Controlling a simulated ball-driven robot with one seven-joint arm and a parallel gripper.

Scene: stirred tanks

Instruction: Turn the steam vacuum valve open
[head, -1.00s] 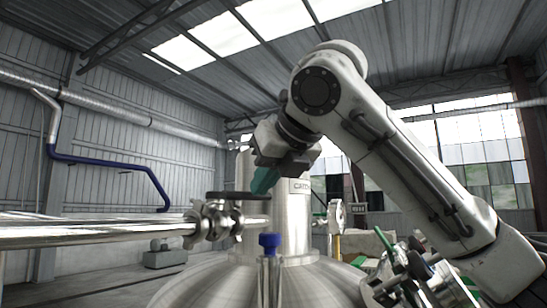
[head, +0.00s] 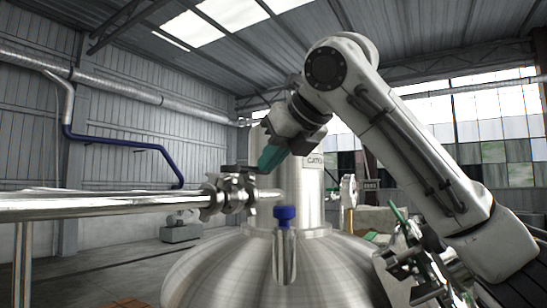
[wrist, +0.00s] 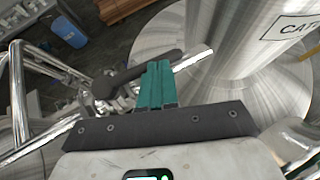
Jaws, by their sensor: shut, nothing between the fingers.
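A metal valve with a flat dark handle (head: 238,169) sits on the shiny horizontal pipe, left of the tank neck, in the head view. In the wrist view the dark handle (wrist: 146,68) lies across the pipe, just beyond and left of my fingertips. My gripper (head: 268,162) has teal fingers pressed together with nothing between them. In the head view it hangs above and right of the handle, pointing down-left. In the wrist view the fingers (wrist: 157,72) partly cover the pipe; any contact with the handle cannot be told.
The steel tank neck (head: 297,185) stands right behind my gripper. A blue-capped fitting (head: 285,228) rises from the tank top in front. The long pipe (head: 110,205) runs left. A blue barrel (wrist: 70,31) and a wooden pallet (wrist: 118,8) stand on the floor.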

